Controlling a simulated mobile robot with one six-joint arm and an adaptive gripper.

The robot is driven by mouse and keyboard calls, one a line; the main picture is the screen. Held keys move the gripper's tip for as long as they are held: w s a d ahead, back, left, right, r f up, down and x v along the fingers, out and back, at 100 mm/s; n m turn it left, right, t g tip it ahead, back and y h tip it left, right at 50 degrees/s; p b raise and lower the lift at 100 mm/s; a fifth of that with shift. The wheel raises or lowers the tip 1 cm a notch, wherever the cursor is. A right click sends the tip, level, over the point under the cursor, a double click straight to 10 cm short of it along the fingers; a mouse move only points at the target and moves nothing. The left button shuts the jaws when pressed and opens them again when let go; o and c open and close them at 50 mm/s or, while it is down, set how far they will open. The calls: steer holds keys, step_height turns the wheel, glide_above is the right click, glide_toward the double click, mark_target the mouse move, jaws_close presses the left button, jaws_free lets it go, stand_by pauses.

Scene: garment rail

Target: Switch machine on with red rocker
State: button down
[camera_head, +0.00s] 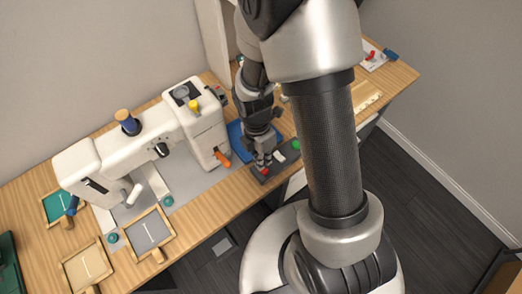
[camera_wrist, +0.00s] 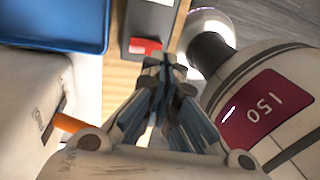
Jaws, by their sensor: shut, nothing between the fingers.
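The red rocker (camera_head: 265,171) sits at the near end of a dark control strip (camera_head: 286,161) on the table's front edge. It also shows in the wrist view as a red block (camera_wrist: 145,46) on the dark strip (camera_wrist: 133,10). My gripper (camera_head: 263,164) points down right by the rocker and partly covers that end of the strip in the head view. In the wrist view my gripper's fingertips (camera_wrist: 164,63) are together and empty, just beside the rocker's lower right corner. I cannot tell whether they touch it. The white sewing machine (camera_head: 190,120) stands left of my gripper.
A blue tray (camera_head: 240,140) lies behind the strip, close to my gripper. An orange lever (camera_head: 222,160) sticks out from the machine. A white rocker (camera_head: 279,156) and a green button (camera_head: 295,144) share the strip. Framed pieces (camera_head: 149,233) lie at the front left.

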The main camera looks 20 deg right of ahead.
mark_target(265, 173)
steer(key=f, duration=0.1)
steer(key=f+b, duration=0.1)
steer(key=f, duration=0.2)
steer(key=shift+s+d, duration=0.1)
steer(key=shift+s, duration=0.2)
steer(key=shift+f+b, duration=0.2)
steer(key=shift+b, duration=0.1)
